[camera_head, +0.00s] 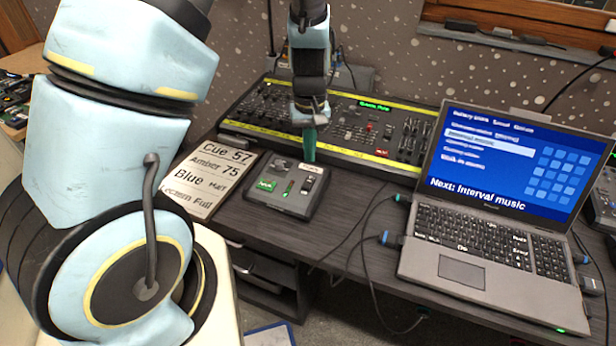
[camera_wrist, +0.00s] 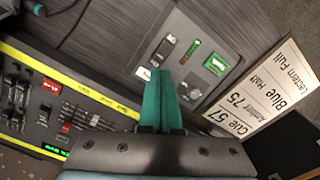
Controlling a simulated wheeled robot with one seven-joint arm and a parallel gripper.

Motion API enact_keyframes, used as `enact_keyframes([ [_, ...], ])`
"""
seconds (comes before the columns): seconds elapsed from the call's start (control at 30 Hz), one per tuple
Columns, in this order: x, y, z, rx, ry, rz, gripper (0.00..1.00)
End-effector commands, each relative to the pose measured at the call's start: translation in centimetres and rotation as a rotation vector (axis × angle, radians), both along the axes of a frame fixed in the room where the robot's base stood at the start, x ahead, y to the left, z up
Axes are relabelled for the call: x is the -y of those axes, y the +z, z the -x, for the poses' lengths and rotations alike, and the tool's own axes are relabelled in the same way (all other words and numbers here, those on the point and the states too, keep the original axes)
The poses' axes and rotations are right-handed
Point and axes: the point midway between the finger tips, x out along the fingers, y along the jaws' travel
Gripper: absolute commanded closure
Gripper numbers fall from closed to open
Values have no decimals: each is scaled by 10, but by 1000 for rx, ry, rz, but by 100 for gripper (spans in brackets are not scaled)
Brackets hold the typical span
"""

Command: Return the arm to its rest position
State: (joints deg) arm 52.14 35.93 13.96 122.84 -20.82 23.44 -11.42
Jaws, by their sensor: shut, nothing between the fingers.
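My gripper (camera_head: 309,150) points down above the back edge of a small grey fader box (camera_head: 292,207). Its teal fingers are shut with nothing between them. In the wrist view the closed fingertips (camera_wrist: 161,78) overlap the edge of the same box (camera_wrist: 188,18), beside a black fader, a lit level strip and a green display. I cannot tell whether the fingertips touch the box. My arm comes down from the top of the head view, and my blue-and-white arm links fill its left side.
A long mixing console (camera_head: 350,128) with yellow edging stands behind the box. A printed cue sheet (camera_head: 214,177) lies left of the box. An open laptop (camera_head: 480,220) stands at the right. Cables (camera_head: 372,265) run over the desk front. Bare desk (camera_head: 350,205) shows right of the box.

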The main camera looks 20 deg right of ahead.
Motion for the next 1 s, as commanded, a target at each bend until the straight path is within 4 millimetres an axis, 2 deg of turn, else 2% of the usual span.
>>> enact_keyframes([
  [0.47,0,3,0,0,0,0,100],
  [0.6,-10,11,-3,1,10,8,100],
  [0.67,-24,20,-8,2,19,18,100],
  [0.77,-60,43,-14,10,39,37,100],
  [0.87,-105,69,-15,28,57,56,100],
  [1.0,-166,101,-6,67,71,63,100],
])
